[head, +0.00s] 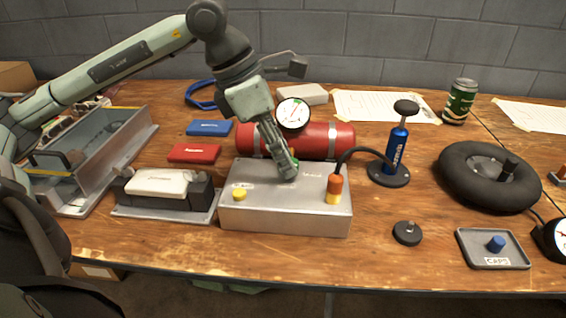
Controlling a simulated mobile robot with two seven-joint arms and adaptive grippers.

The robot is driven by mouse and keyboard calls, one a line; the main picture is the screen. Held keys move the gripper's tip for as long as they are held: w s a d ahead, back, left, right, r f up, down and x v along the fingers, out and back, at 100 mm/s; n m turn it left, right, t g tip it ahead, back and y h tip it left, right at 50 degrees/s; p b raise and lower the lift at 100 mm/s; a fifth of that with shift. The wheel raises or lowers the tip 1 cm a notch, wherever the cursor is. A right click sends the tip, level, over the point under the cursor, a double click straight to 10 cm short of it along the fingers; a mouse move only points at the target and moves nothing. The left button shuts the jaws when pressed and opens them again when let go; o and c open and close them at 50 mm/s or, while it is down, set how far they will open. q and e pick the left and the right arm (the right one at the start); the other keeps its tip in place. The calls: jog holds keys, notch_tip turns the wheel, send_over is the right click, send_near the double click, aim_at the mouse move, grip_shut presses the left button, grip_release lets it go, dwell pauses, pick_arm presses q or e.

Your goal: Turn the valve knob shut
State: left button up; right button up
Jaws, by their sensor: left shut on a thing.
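A grey metal box (285,216) sits at the front middle of the table, with a yellow button (239,194) at its left and an orange and yellow connector (334,188) at its right. My left gripper (288,170) reaches down onto the back of the box's top. It is shut on a knob there, which the fingers mostly hide; a small green part (294,161) shows beside them. How far the knob is turned cannot be seen. A red tank (330,140) with a round white gauge (292,115) lies right behind the box. My right gripper is not in view.
A black hose runs from the connector to a blue hand pump (396,150). A white block in a black cradle (164,189) stands left of the box. A black tyre (489,178), a tray (492,250) with a blue cap and a black disc (407,233) are at right.

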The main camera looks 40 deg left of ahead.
pick_arm(q)
jog(key=shift+w+m+g, duration=0.1)
jog(key=shift+m+g, duration=0.2)
jog(key=shift+m, duration=0.6)
jog(key=shift+w+a+m+g+h, duration=0.1)
jog(key=shift+m+g+h, duration=0.3)
jog(key=shift+m, duration=0.5)
jog(key=m+g, duration=0.1)
jog(key=m, duration=0.2)
jog(key=shift+w+m+h, duration=0.15)
jog(key=shift+m+h, duration=0.15)
jog(key=shift+w+m+g, duration=0.1)
jog(key=shift+m+g, duration=0.5)
jog(key=shift+m, duration=0.6)
jog(key=shift+m+g, duration=0.4)
jog(key=shift+m, duration=0.7)
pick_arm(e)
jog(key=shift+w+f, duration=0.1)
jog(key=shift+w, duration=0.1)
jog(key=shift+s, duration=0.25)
